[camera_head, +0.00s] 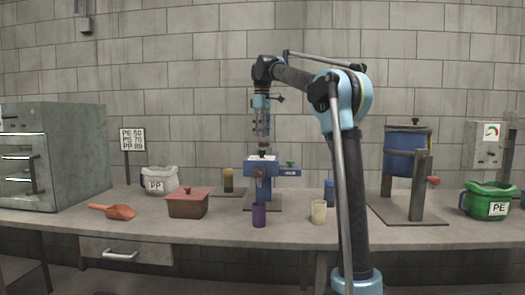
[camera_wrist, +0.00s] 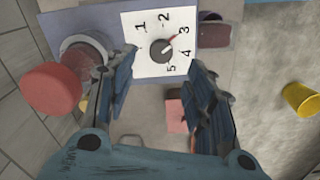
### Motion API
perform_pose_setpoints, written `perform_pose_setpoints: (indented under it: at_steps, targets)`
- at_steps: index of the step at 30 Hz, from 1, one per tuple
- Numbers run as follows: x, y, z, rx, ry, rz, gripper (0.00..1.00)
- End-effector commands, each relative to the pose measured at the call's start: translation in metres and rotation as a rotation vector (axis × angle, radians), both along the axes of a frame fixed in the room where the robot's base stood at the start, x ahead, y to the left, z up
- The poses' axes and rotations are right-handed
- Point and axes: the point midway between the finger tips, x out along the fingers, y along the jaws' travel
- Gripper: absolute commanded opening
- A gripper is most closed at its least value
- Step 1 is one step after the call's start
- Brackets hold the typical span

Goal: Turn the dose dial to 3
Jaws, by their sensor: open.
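The dose dial is a dark round knob (camera_wrist: 161,50) on a white plate (camera_wrist: 147,28) marked 1 to 5. Its red pointer (camera_wrist: 173,39) points up and right, at or close to the 3. In the head view the plate (camera_head: 262,158) lies on top of a blue machine (camera_head: 256,170) at the middle of the bench; the knob is too small to make out there. My gripper (camera_wrist: 163,64) is open, with one finger on each side of the knob in the wrist view and no visible contact. In the head view my gripper (camera_head: 262,139) hangs pointing down above the plate.
A purple cup (camera_head: 259,215) and a cream cup (camera_head: 319,211) stand in front of the machine. A red-brown lidded box (camera_head: 187,204) and an orange scoop (camera_head: 113,211) are to the left. A blue drum on a stand (camera_head: 408,155) is to the right.

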Motion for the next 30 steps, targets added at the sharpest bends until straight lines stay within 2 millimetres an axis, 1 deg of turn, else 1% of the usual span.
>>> perform_pose_setpoints:
  at_steps: [1, 6, 9, 13, 19, 27, 28, 29, 30]
  targets:
    - [0.0, 0.0, -0.008, 0.0, 0.0, 0.0, 0.49]
    - [0.0, 0.0, -0.035, 0.0, 0.0, 0.0, 0.49]
    - [0.0, 0.0, -0.049, 0.0, 0.0, 0.0, 0.49]
    - [0.0, 0.0, -0.063, 0.0, 0.0, 0.0, 0.49]
    - [0.0, 0.0, -0.072, 0.0, 0.0, 0.0, 0.49]
    - [0.0, 0.0, -0.073, 0.0, 0.0, 0.0, 0.49]
    - [0.0, 0.0, -0.073, 0.0, 0.0, 0.0, 0.45]
    - [0.0, 0.0, -0.073, 0.0, 0.0, 0.0, 0.38]
    - [0.0, 0.0, -0.073, 0.0, 0.0, 0.0, 0.29]
